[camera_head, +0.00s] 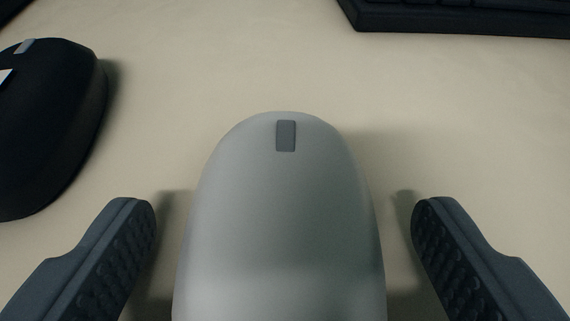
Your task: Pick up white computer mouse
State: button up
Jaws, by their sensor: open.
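The white computer mouse (280,220) lies on a beige surface in the lower middle of the view. It looks pale grey in this light, with a small darker grey scroll wheel near its far end. Its near end is cut off by the bottom edge of the picture. My gripper (284,215) is open, with one dark ridged finger on each side of the mouse. A visible gap separates each finger from the mouse's sides, so neither touches it.
A black mouse (45,125) lies at the left edge, partly out of view, just beyond my left finger. A black keyboard (460,18) shows its edge at the top right. The beige surface (220,60) between them is clear.

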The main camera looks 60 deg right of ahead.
aim_at(287, 267)
jog(key=shift+w+d+f, duration=0.1)
jog(key=shift+w+d, duration=0.1)
jog(key=shift+d, duration=0.1)
jog(key=shift+c, duration=0.3)
jog(key=c, duration=1)
jog(key=shift+c, duration=0.2)
notch_tip(287, 267, up, 4)
jog(key=p, duration=0.3)
jog(key=shift+s+a, duration=0.1)
jog(key=s+a+b, duration=0.4)
jog(key=s+b, duration=0.2)
jog(key=s, duration=0.6)
jog(key=shift+s+a+r, duration=0.2)
jog(key=shift+s+r, duration=0.05)
jog(key=shift+s, duration=0.1)
